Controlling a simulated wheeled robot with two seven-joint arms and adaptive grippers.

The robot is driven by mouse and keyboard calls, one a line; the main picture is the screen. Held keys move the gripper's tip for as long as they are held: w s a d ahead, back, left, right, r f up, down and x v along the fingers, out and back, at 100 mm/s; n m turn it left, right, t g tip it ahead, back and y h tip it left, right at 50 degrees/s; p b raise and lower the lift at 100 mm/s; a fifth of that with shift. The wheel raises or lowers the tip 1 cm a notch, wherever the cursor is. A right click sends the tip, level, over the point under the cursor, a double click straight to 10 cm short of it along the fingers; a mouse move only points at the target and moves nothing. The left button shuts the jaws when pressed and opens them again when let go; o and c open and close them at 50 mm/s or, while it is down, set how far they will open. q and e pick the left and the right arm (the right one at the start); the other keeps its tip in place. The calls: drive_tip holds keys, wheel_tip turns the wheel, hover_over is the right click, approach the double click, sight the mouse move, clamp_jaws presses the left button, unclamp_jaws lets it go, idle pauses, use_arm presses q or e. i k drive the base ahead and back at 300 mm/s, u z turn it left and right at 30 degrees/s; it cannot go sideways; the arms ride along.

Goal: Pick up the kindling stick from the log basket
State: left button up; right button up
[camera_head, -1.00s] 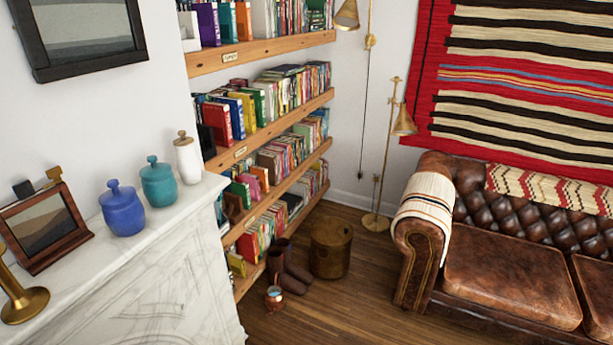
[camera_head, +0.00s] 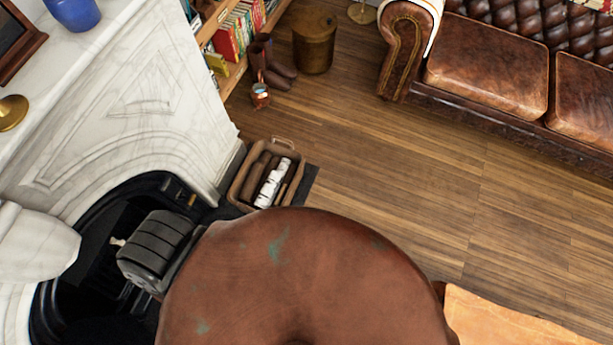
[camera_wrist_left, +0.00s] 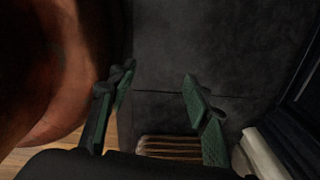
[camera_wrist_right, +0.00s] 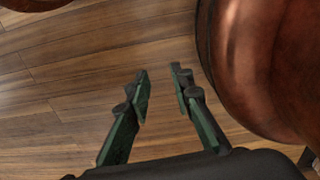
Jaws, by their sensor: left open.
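The log basket (camera_head: 238,186) stands on the floor beside the fireplace, near the middle of the head view. It holds several brown logs and a white birch log (camera_head: 271,183). A thin brown strip (camera_head: 287,184) lies on the right of the birch log; I cannot tell whether it is the kindling stick. The basket's near end is partly hidden by a large round reddish-brown object. My left gripper (camera_wrist_left: 158,75) is open and empty over a dark stone surface in its wrist view. My right gripper (camera_wrist_right: 160,75) is open and empty above wooden floor in its wrist view.
The round reddish-brown object (camera_head: 300,275) with green patches fills the lower middle and stands close to both grippers. The marble fireplace (camera_head: 120,100) is at the left. Boots (camera_head: 270,65), a wooden bin (camera_head: 314,42) and a sofa (camera_head: 480,65) are beyond. Floor right of the basket is clear.

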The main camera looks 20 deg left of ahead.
sight(285, 186)
drive_tip(key=z, duration=1.05)
drive_tip(key=k, duration=0.55)
drive_tip(key=u, duration=1.15)
